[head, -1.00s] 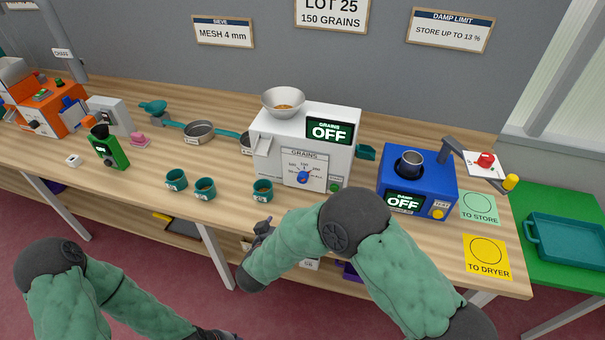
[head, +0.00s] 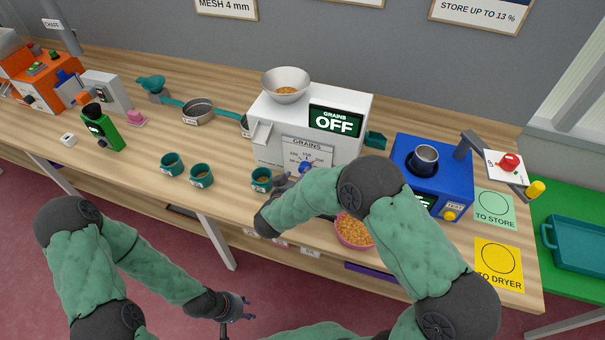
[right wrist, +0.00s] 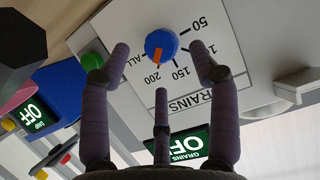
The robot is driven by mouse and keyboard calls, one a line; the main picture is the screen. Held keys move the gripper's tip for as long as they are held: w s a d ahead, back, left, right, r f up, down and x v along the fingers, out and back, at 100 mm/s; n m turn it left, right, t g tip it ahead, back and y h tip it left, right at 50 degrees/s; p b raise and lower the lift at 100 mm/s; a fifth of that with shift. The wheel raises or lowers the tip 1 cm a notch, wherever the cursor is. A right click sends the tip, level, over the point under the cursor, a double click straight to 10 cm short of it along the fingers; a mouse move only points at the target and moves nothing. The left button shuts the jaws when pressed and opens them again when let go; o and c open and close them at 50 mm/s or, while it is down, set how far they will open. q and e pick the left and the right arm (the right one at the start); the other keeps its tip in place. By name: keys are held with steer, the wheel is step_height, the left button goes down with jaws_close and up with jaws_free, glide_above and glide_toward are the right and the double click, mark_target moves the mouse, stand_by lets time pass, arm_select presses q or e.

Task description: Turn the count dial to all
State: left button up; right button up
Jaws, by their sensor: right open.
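The count dial is a blue knob with an orange pointer on the white grain counter (head: 365,105). In the right wrist view the dial (right wrist: 168,37) shows whole, with its orange pointer at about the 200 mark, beside the ALL mark. In the head view the dial (head: 306,167) is partly hidden by my right gripper (head: 285,182). That gripper (right wrist: 159,52) is open, its fingers spread on either side of the dial, apart from it as far as I can see. The counter's screen reads OFF. My left gripper (head: 240,308) appears open and empty, low in front of the table.
A metal bowl (head: 286,97) sits on top of the counter. Teal cups (head: 201,176) stand to its left. A blue damp meter (head: 445,165) stands to its right. A pink bowl of grain (head: 355,232) shows near the front edge, partly behind my right arm.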

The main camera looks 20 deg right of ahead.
steer(key=shift+x, duration=2.1)
steer(key=shift+b, duration=0.3)
steer(key=c, duration=1.1)
